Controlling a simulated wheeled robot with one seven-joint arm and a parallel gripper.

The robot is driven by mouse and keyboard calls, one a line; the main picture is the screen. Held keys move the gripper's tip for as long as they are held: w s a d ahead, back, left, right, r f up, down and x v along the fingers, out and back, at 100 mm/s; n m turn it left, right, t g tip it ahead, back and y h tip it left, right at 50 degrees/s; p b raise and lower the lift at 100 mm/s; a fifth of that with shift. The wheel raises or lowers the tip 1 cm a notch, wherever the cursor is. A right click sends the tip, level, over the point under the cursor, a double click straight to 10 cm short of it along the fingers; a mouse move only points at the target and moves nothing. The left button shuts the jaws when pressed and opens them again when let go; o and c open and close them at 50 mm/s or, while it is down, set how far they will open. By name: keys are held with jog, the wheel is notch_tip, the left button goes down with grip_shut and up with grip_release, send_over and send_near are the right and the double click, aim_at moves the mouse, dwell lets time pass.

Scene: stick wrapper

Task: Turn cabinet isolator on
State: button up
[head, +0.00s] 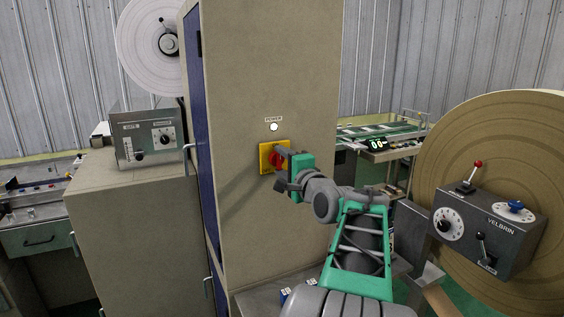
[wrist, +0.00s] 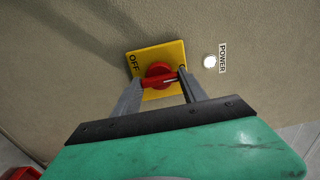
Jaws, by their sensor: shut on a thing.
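The cabinet isolator is a red rotary handle (head: 277,160) on a square yellow plate (head: 264,158), mounted on the side of the tall beige cabinet (head: 270,70). In the wrist view the red handle (wrist: 160,76) lies between my two fingers, and the yellow plate (wrist: 150,58) shows the word OFF at one corner. A second mark by the right finger is partly hidden. My gripper (head: 284,165) reaches the handle from the right; in the wrist view my gripper (wrist: 160,88) is shut on it. A white round POWER lamp (head: 274,127) sits above the plate.
A grey control box (head: 145,138) stands on a lower cabinet at left. At right are a VELBRIN control box (head: 487,230) with levers and a large brown roll (head: 480,130).

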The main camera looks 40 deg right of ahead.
dwell(0.3)
jog(key=o, duration=1.4)
jog(key=shift+c, duration=0.2)
jog(key=b+v, duration=0.2)
jog(key=v, duration=0.5)
jog(key=shift+s, duration=0.4)
jog(key=shift+a, duration=0.2)
